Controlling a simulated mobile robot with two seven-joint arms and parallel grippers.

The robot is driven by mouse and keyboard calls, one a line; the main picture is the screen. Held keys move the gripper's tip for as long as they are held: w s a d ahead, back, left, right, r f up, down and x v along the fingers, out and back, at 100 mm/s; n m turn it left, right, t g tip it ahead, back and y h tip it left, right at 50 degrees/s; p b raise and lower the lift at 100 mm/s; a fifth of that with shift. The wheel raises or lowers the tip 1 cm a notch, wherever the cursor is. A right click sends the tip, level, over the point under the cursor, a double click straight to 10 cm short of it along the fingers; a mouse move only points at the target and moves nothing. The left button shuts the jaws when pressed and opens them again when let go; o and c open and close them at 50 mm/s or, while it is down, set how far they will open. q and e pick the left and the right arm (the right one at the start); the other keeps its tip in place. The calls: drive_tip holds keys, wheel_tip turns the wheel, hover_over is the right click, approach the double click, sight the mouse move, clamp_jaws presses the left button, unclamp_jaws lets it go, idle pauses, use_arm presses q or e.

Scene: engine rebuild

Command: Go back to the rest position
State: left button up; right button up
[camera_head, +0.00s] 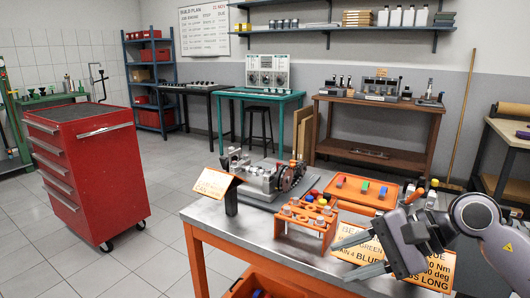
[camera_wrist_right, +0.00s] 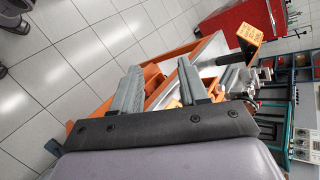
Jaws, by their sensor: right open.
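My right gripper (camera_head: 339,261) reaches in from the right over the front right part of the steel-topped orange workbench (camera_head: 262,248). Its two grey fingers are apart, with nothing between them. In the right wrist view the open fingers (camera_wrist_right: 158,66) point toward the bench edge, with tiled floor beyond. The gripper and wrist hide part of the orange printed sign (camera_head: 436,271) behind them. My left gripper is in neither view.
An orange rack (camera_head: 305,222) with colored-top pieces, an engine assembly (camera_head: 268,178), an orange tray (camera_head: 361,190) and a small sign (camera_head: 214,183) stand on the bench. A red tool cabinet (camera_head: 105,165) stands to the left, with open floor between.

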drive_tip(key=s+a+r+m+y+p, duration=0.1)
drive_tip(key=s+a+m+y+p, duration=0.15)
drive_tip(key=a+m+y, duration=0.55)
drive_tip(key=s+d+f+n+t+h+p, duration=0.1)
drive_tip(key=s+d+f+n+t+h, duration=0.1)
drive_tip(key=f+n, duration=0.5)
drive_tip(key=s+d+f+n+t+h+p, duration=0.1)
drive_tip(key=s+d+f+n+t+h, duration=0.2)
drive_tip(key=d+f+n+t+h, duration=0.2)
drive_tip(key=s+d+f+n+t+h+p, duration=0.1)
drive_tip(key=s+d+f+n+t+h, duration=0.2)
drive_tip(key=n, duration=1)
wheel_tip(320, 180, down, 6)
drive_tip(key=d+h, duration=0.2)
drive_tip(key=h, duration=0.3)
drive_tip(key=shift+d+t+h, duration=0.3)
drive_tip(key=shift+t, duration=0.1)
drive_tip(key=shift+o, duration=0.4)
drive_tip(key=s+f+m+g, duration=0.3)
drive_tip(key=s+f+m, duration=0.2)
drive_tip(key=s+f, duration=0.1)
drive_tip(key=shift+s+d+f+g+h+p, duration=0.3)
drive_tip(key=shift+s+h+p, duration=0.1)
drive_tip(key=shift+s, duration=0.45)
drive_tip(key=shift+w, duration=0.1)
